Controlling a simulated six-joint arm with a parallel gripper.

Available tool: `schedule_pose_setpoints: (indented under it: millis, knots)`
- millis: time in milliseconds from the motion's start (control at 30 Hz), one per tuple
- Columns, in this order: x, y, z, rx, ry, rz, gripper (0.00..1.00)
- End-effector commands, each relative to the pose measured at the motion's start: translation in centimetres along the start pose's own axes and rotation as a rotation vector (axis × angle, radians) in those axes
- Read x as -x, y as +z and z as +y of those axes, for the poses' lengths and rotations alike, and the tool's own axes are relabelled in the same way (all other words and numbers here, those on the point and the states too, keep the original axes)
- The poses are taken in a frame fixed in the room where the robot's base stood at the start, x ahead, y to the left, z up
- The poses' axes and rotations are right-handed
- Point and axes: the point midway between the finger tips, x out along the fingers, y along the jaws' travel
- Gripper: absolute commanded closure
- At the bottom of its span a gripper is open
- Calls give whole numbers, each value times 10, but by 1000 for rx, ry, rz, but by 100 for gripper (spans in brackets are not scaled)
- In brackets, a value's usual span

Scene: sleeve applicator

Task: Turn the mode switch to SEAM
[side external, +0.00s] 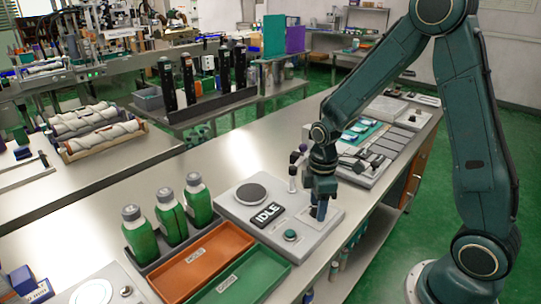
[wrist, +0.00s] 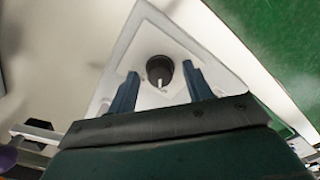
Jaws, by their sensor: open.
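The mode switch is a round black knob (wrist: 160,69) with a white pointer line, on a pale panel in the wrist view. The pointer points toward the bottom of that picture. My gripper (wrist: 161,74) is open, with one blue finger on each side of the knob. I cannot tell whether the fingers touch it. In the side view my gripper (side external: 319,211) points down, low over the right part of the grey control unit (side external: 240,214), and hides the knob there. A dark display (side external: 267,215) on the unit reads IDLE.
The unit also carries a round grey disc (side external: 251,194) and a teal button (side external: 290,236). Dark-knobbed levers (side external: 293,170) stand close behind my gripper. Several green bottles (side external: 170,217), an orange tray (side external: 203,262) and a green tray (side external: 240,279) are at the left and front.

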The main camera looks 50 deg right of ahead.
Motion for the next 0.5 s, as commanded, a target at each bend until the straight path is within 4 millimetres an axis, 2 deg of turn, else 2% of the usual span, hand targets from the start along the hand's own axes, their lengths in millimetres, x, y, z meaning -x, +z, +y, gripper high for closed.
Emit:
schedule_pose_setpoints:
  millis: [67, 200, 300, 500]
  knots:
    - [0, 0, 0, 0, 0, 0, 52]
    - [0, 0, 0, 0, 0, 0, 79]
    - [0, 0, 0, 0, 0, 0, 95]
    - [0, 0, 0, -7, 0, 0, 94]
